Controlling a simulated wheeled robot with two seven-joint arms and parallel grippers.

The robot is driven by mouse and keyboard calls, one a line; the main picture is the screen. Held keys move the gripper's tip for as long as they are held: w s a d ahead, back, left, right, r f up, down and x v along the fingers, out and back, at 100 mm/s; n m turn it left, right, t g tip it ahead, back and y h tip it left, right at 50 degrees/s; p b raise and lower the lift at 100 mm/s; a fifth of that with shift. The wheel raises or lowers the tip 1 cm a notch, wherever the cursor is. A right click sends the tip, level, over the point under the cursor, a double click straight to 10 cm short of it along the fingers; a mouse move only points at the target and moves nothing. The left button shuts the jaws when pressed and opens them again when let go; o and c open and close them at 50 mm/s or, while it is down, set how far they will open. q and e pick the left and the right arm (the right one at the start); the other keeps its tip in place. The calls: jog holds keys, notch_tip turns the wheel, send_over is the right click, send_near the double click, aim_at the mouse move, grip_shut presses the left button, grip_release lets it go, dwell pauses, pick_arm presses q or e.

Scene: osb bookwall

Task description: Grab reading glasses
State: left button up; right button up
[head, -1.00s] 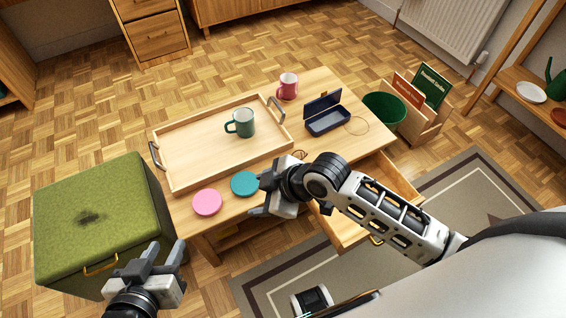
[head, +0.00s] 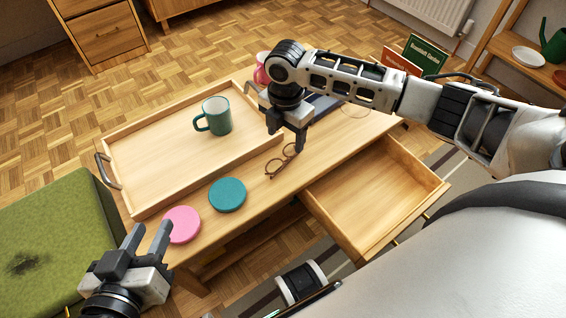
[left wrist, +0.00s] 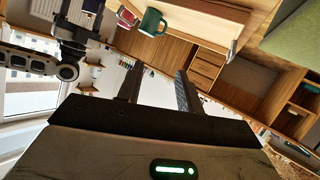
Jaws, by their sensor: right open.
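The brown-framed reading glasses (head: 280,163) lie on the wooden table (head: 262,195), just right of the tray, between it and the open drawer. My right gripper (head: 287,138) is open and points down, just above the far end of the glasses. Its fingers look apart from the frame, though the exact height is hard to tell. My left gripper (head: 147,238) is open and empty, near the table's front left corner. Its two spread fingers also show in the left wrist view (left wrist: 158,88), where I cannot make out the glasses.
A wooden tray (head: 150,165) holds a green mug (head: 214,117). A teal coaster (head: 227,194) and a pink coaster (head: 182,224) lie in front. A pink mug (head: 262,66) and a dark case (head: 322,105) are partly behind my right arm. An empty drawer (head: 375,195) stands open.

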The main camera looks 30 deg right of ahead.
aim_at(283, 157)
notch_tip(283, 157, down, 3)
jog(key=shift+r+b, duration=0.15)
jog(key=shift+b, duration=0.15)
jog(key=f+b, duration=0.3)
jog(key=f, duration=0.2)
jog(key=shift+a, duration=0.2)
jog(key=shift+f, duration=0.15)
pick_arm(q)
jog(key=shift+w+d+r+n+t+h, duration=0.1)
jog(key=shift+d+r+n+t+h, duration=0.1)
jog(key=shift+d+r+t+h, duration=0.2)
jog(key=shift+w+d+r+n+t+h, duration=0.1)
jog(key=shift+d+r+n+t+h, duration=0.15)
jog(key=shift+r+h, duration=0.2)
pick_arm(e)
jog(key=c, duration=1)
